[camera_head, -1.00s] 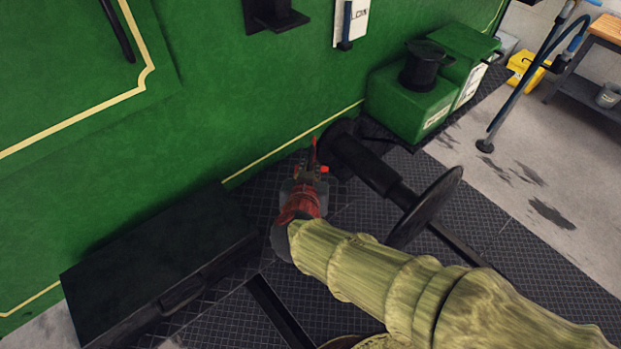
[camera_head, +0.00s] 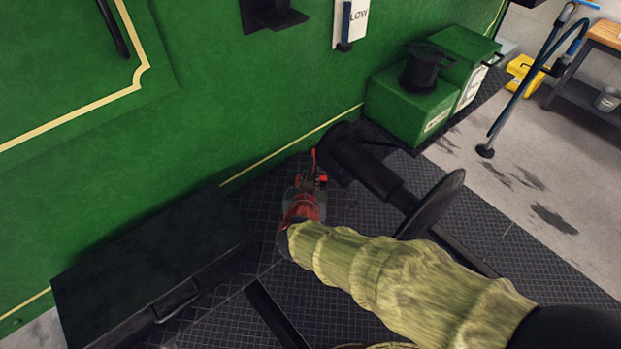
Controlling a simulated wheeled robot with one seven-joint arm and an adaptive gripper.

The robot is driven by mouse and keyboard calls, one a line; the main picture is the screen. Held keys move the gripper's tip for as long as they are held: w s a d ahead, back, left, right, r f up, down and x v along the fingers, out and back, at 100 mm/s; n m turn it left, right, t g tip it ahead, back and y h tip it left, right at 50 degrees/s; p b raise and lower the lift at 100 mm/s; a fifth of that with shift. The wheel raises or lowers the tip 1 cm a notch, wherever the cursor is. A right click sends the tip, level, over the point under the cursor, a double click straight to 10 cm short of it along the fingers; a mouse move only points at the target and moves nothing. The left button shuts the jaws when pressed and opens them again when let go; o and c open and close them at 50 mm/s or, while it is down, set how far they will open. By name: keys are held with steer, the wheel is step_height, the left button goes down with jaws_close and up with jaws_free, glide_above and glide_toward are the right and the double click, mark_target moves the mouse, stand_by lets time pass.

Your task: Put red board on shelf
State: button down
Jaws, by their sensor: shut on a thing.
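My gripper (camera_head: 314,182) is low beside the green tram wall, over the dark ribbed floor, at the end of my yellowish arm. It is shut on a small red piece, which looks like the red board (camera_head: 314,160). Only a thin upright red sliver and a bit of red at the fingers show. The gripper hides the rest.
A black pedestal with a round disc (camera_head: 436,204) stands close right of my gripper. A long black box (camera_head: 160,268) lies left along the wall. Green boxes (camera_head: 410,106) with a black cylinder stand at the upper right. A white panel (camera_head: 351,22) hangs on the wall.

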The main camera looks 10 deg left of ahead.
steer(key=shift+f, duration=0.15)
steer(key=c, duration=2.5)
jaws_free()
steer(key=shift+b, duration=0.3)
steer(key=o, duration=0.5)
steer(key=shift+r+p, duration=0.25)
steer(key=shift+p, duration=0.2)
steer(key=p+v, duration=0.2)
steer(key=v, duration=1)
steer(key=shift+f, duration=0.15)
